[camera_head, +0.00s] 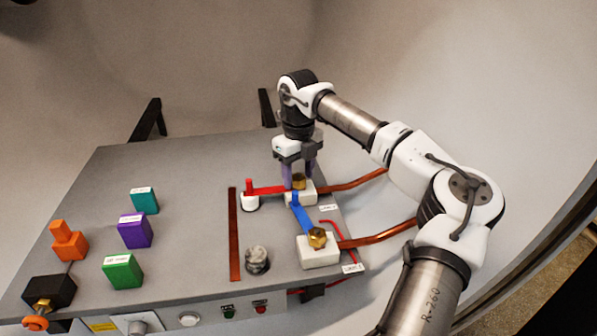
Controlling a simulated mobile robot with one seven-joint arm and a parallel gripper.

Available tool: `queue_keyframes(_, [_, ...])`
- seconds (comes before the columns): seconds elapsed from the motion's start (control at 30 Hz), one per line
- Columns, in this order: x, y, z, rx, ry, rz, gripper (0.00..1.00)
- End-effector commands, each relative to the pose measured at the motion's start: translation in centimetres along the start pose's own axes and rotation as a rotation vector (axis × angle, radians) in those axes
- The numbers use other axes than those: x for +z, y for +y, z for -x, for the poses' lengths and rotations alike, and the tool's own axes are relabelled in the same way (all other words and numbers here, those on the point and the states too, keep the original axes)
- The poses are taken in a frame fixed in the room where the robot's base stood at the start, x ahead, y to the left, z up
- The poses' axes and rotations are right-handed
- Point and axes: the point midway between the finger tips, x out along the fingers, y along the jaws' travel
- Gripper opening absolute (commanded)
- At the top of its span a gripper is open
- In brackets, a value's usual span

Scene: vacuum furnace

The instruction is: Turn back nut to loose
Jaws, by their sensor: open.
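The back nut (299,182) is a brass nut on the rear white block (302,197). My gripper (299,174) points straight down over it, with one finger on the left side and one on the right side of the nut. The jaws are apart; I cannot tell whether the fingertips touch the nut. The front nut (317,238) is a similar brass nut on the front white block (320,258). A red lever (267,190) runs left from the back nut, and a blue lever (301,214) runs between the two blocks.
Copper rods (375,235) leave both blocks to the right. Left on the grey panel (190,170) stand teal (145,201), purple (135,231), green (122,271) and orange blocks (69,240). A grey knob (257,260) stands near the front. The panel's back left is clear.

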Motion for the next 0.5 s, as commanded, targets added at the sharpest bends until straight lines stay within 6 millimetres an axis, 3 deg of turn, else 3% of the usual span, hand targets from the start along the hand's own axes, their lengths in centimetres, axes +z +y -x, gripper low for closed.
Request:
queue_keyframes(0.07, [0.00, 0.00, 0.00, 0.000, 0.000, 0.000, 0.51])
queue_keyframes(0.4, [0.01, 0.02, 0.03, 0.000, 0.000, 0.000, 0.08])
queue_keyframes(0.5, [0.01, 0.02, 0.05, 0.000, 0.000, 0.002, 0.06])
